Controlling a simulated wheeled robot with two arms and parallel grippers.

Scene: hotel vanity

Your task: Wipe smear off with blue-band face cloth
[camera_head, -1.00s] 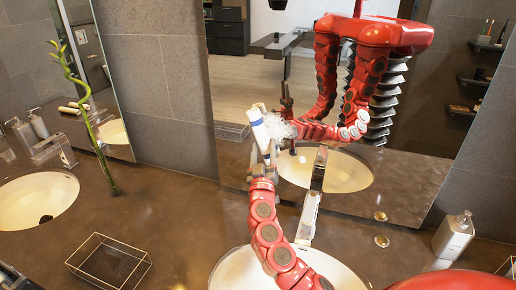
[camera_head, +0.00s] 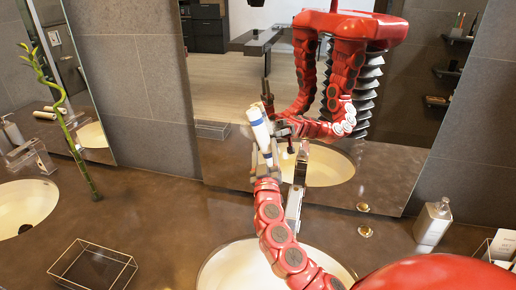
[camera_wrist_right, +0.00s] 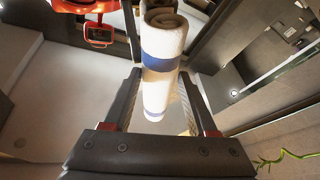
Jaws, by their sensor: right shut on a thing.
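The blue-band face cloth (camera_head: 258,130) is a white roll with blue bands. It stands tilted in my right gripper (camera_head: 265,160), close in front of the large mirror (camera_head: 225,160). The wrist view shows the cloth (camera_wrist_right: 162,75) between both fingers of the right gripper (camera_wrist_right: 160,95), which is shut on it. I see no white smear on the mirror now; the cloth and gripper cover part of the glass, so I cannot tell what is behind them. My left gripper is not in view.
The faucet (camera_head: 296,190) stands just right of my right arm, above the near basin (camera_head: 215,270). A wire tray (camera_head: 92,265) and a bamboo stalk (camera_head: 70,140) are on the left. A soap bottle (camera_head: 432,222) stands at right. Bare counter (camera_head: 160,215) lies between.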

